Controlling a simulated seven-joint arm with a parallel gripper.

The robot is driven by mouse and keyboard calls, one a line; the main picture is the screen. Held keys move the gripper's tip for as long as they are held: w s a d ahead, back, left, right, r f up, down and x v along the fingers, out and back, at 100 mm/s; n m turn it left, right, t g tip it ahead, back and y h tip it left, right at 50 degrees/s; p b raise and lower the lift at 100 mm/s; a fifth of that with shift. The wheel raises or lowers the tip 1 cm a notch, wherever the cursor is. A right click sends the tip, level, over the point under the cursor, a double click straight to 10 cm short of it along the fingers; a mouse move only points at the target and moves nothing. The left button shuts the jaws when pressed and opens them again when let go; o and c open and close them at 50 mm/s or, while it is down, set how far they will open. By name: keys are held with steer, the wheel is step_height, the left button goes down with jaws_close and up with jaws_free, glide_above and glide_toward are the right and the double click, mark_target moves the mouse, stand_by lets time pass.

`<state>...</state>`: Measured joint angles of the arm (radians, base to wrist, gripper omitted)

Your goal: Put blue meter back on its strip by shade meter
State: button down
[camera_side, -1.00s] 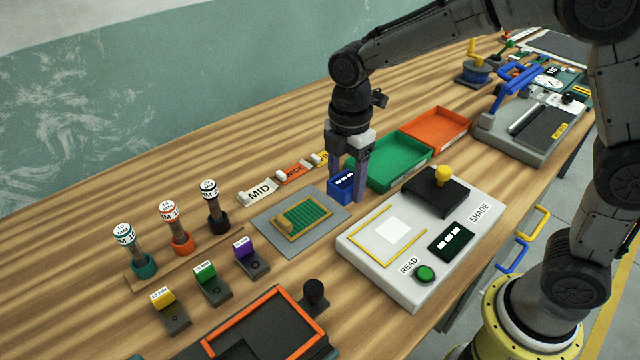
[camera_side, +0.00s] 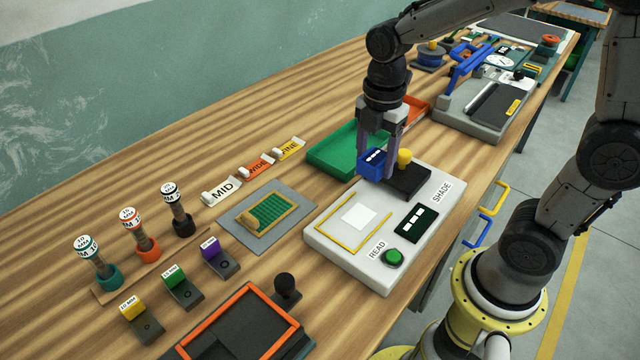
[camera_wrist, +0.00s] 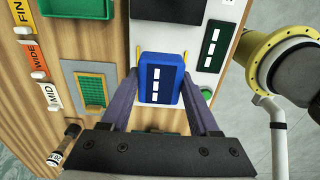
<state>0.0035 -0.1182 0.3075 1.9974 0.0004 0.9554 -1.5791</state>
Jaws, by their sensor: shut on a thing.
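My gripper (camera_side: 380,160) is shut on the blue meter (camera_side: 371,163), a small blue box with white display windows. In the wrist view the blue meter (camera_wrist: 160,78) sits upright between the two fingers (camera_wrist: 160,95). The shade meter (camera_side: 325,235) is a white base labelled SHADE and READ, with a green button (camera_side: 393,257), a dark display (camera_side: 416,222) and a black block with a yellow knob (camera_side: 404,157). The blue meter appears over the base's back part, close to the yellow knob; its height is unclear. I cannot make out its strip.
A green tray (camera_side: 325,165) stands behind the shade meter, partly behind my gripper. A framed green net on a grey pad (camera_side: 245,238) lies to the left. MID, WIDE and FINE tags (camera_side: 257,165) lie behind it. Bare wood (camera_side: 200,140) is free at back left.

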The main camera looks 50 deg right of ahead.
steer(key=w+f, duration=0.4)
steer(key=w, duration=0.5)
glide_above(320, 188)
step_height(320, 188, down, 5)
steer(key=shift+s+f, duration=0.15)
steer(key=shift+f, duration=1.7)
steer(key=shift+f, duration=0.2)
steer(key=shift+c, duration=0.6)
jaws_free()
step_height(320, 188, up, 13)
steer(key=shift+f, duration=0.2)
